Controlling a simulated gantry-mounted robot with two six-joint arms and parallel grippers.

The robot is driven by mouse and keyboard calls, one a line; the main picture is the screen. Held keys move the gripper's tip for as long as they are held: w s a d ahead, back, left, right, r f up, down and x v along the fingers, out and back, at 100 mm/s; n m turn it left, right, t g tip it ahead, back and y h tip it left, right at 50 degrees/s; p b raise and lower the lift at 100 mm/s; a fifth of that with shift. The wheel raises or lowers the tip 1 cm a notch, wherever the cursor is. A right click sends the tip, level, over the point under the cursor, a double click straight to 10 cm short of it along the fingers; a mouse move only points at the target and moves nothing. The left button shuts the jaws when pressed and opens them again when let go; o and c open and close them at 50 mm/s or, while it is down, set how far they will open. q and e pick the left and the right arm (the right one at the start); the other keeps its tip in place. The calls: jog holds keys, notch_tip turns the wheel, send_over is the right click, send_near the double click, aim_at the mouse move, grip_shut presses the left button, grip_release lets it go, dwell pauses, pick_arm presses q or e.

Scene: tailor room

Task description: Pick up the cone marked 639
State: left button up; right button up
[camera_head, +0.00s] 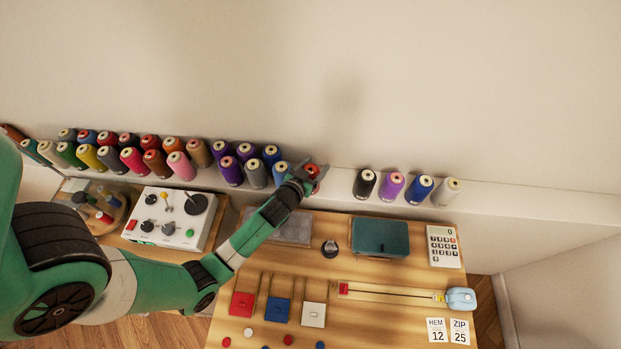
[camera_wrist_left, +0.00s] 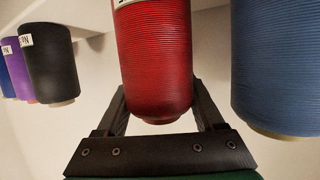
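A red cone (camera_wrist_left: 157,65) stands between the two fingers of my left gripper (camera_wrist_left: 162,108) in the left wrist view. The fingers lie close along its two sides; I cannot tell whether they press on it. Only the edge of its white label shows at the top, and no number is readable. In the head view my left gripper (camera_head: 315,173) is at the shelf, around the red cone (camera_head: 311,169), which is partly hidden. No mark 639 can be read on any cone. My right gripper is not in view.
A blue cone (camera_head: 280,173) stands close beside the gripper and looms in the left wrist view (camera_wrist_left: 277,65). A black cone (camera_head: 364,183) and several others stand to the right after a gap. Many cones crowd the shelf to the left. A teal box (camera_head: 380,237) lies on the table below.

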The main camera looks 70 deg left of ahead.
pick_arm(q)
jog(key=c, duration=0.5)
jog(key=shift+r+p, duration=0.35)
jog(key=shift+r, duration=0.25)
jog(key=shift+c, duration=0.2)
jog(key=r, duration=0.1)
jog(key=r+p, duration=0.1)
jog(key=shift+s+d+r, duration=0.1)
jog(key=shift+d+r, duration=0.1)
jog(key=shift+r, duration=0.2)
jog(key=d+r, duration=0.1)
jog(key=s+d+r+p, duration=0.1)
jog(key=r, duration=0.1)
jog(key=d+r+p, duration=0.1)
jog(key=shift+s+r, duration=0.15)
jog(key=shift+s, duration=0.25)
jog(key=s+d+r, duration=0.4)
jog(key=s+d, duration=0.1)
jog(key=d, duration=0.3)
jog(key=shift+s+d+r+p, duration=0.15)
jog(key=shift+d+r+p, duration=0.2)
jog(key=shift+r, duration=0.05)
